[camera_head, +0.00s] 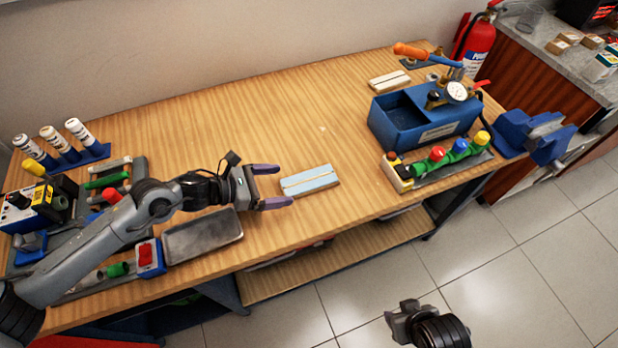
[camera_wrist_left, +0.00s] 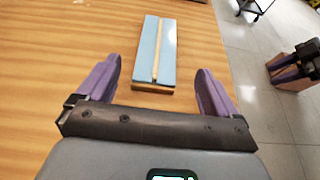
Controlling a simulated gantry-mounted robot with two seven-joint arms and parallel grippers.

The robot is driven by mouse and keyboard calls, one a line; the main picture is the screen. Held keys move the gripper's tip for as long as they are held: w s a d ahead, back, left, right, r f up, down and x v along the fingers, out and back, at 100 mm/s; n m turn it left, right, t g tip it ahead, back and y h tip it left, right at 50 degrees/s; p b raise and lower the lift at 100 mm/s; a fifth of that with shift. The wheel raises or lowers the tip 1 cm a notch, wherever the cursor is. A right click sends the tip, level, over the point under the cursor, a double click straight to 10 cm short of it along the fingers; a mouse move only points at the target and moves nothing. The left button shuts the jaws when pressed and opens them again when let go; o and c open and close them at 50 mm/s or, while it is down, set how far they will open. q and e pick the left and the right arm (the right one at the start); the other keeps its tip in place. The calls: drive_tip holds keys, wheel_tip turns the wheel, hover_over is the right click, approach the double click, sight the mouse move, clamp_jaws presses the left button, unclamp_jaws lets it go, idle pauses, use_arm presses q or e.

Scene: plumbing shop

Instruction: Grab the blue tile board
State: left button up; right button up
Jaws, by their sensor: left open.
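The blue tile board (camera_head: 310,181) lies flat on the wooden workbench, just right of my left gripper. It is pale blue with a light strip along its length. My left gripper (camera_head: 277,187), with purple fingers, is open and empty, its fingertips pointing at the board's near end. In the left wrist view the board (camera_wrist_left: 154,50) lies ahead of the open fingers (camera_wrist_left: 160,82), roughly centred between them and apart from both. My right gripper (camera_head: 402,322) shows at the bottom of the head view, over the floor; its finger opening is unclear.
A grey metal tray (camera_head: 203,237) lies below my left arm. A blue test-pump box (camera_head: 425,122), a valve board (camera_head: 440,163) and a blue vise (camera_head: 535,137) stand at the right. A cream tile board (camera_head: 390,80) lies farther back. The bench around the blue board is clear.

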sight(311, 180)
use_arm(q)
drive_tip(key=shift+d+f, duration=0.25)
drive_tip(key=shift+d, duration=0.3)
drive_tip(key=shift+w+d+f, duration=0.2)
drive_tip(key=shift+w+d, duration=0.2)
drive_tip(key=shift+d, duration=0.1)
drive_tip(key=shift+x, duration=2.35)
drive_tip(key=shift+a, duration=0.1)
drive_tip(key=c, duration=1.2)
